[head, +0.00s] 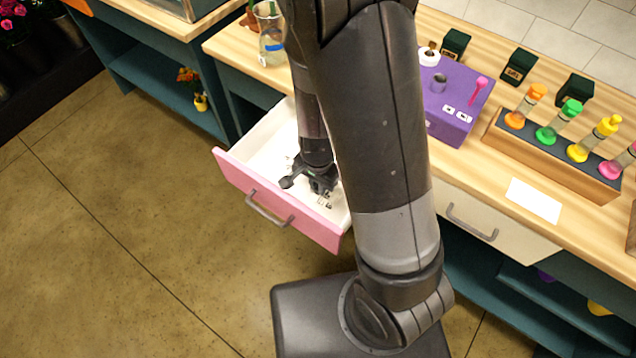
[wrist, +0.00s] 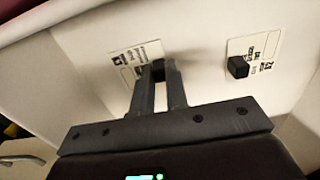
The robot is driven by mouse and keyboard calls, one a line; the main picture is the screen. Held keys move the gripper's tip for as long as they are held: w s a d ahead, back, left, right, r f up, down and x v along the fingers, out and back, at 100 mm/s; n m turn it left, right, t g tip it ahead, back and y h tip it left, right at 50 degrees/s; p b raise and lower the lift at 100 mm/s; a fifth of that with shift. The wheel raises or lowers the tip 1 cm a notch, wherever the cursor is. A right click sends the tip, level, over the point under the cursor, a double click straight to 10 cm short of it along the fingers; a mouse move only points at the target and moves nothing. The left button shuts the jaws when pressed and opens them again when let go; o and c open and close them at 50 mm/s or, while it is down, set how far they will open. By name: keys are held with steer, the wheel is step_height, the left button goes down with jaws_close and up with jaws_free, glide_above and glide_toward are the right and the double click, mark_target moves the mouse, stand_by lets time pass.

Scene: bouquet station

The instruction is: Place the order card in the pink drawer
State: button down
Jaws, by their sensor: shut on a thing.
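The pink drawer (head: 275,207) stands pulled open, with a white interior, a pink front and a grey handle. My gripper (head: 322,190) is down inside it. In the wrist view my gripper (wrist: 160,72) is shut on the black block of a white printed card (wrist: 128,72), low at the drawer's white surface. Whether this card touches the floor cannot be told. A second white printed card (wrist: 262,48) with a black block lies to the right, apart from the fingers. The print is too small to tell which is the order card.
A closed cream drawer (head: 480,215) is to the right. On the counter are a purple box (head: 455,105), a rack of coloured flasks (head: 550,155), several dark green boxes and a blank white sheet (head: 534,200). Drawer walls surround my gripper. The floor in front is clear.

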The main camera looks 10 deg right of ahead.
steer(key=shift+f, duration=0.1)
steer(key=c, duration=1.4)
jaws_free()
steer(key=shift+c, duration=0.2)
steer(key=s+d+r+n+t+y, duration=0.1)
steer(key=d+r+n, duration=0.1)
steer(key=r, duration=1)
steer(key=s+d+r+n+t, duration=0.1)
steer(key=d+r+n, duration=0.1)
steer(key=r, duration=1)
steer(key=s+d+r+n+t+h, duration=0.1)
steer(key=s+d+r+n+t, duration=0.2)
steer(key=r, duration=0.6)
steer(key=s+n, duration=0.2)
steer(key=s, duration=0.1)
steer(key=shift+d+r+t, duration=0.2)
steer(key=shift+r+t, duration=0.1)
steer(key=shift+s, duration=0.1)
